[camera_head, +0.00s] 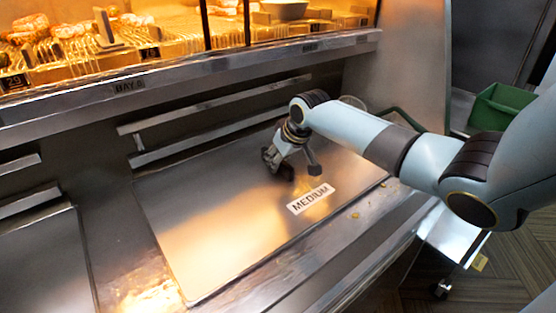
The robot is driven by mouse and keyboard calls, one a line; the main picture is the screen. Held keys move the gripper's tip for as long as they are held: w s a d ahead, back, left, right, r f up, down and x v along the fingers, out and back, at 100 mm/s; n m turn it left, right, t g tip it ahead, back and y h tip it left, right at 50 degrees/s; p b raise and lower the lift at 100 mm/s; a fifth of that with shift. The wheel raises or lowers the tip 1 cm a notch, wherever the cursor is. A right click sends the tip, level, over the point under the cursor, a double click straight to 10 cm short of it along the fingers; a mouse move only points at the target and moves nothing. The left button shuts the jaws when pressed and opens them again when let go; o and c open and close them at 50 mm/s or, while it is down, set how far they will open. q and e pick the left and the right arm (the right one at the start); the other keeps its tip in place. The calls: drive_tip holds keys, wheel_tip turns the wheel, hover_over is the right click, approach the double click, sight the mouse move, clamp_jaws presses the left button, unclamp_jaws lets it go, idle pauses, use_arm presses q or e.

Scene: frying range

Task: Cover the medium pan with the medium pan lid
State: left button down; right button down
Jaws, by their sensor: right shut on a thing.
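The medium pan lid (210,225) is a flat, shiny steel sheet with a white "MEDIUM" label (310,198). It lies about level across the middle of the range. The medium pan itself does not show, and I cannot tell whether the lid rests on it or is held slightly above. My right gripper (278,166) is over the back right part of the lid, shut on a dark part there that looks like the lid's handle. The fingers and my wrist hide most of that part. My left gripper is not in view.
Another steel panel (40,262) lies to the left, past a metal strip. A heated display with food and wire racks (75,50) runs along the back above a steel ledge (200,70). A green bin (503,106) stands at the right. Small crumbs lie on the front ledge.

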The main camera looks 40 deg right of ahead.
drive_tip(key=shift+f, duration=0.25)
idle(0.3)
drive_tip(key=shift+s+f, duration=0.2)
drive_tip(key=shift+f, duration=0.1)
drive_tip(key=c, duration=1.1)
unclamp_jaws()
drive_tip(key=shift+w+f, duration=0.1)
drive_tip(key=shift+f, duration=0.1)
drive_tip(key=shift+c, duration=0.2)
drive_tip(key=shift+o, duration=0.9)
drive_tip(key=shift+r, duration=0.1)
drive_tip(key=shift+r, duration=0.1)
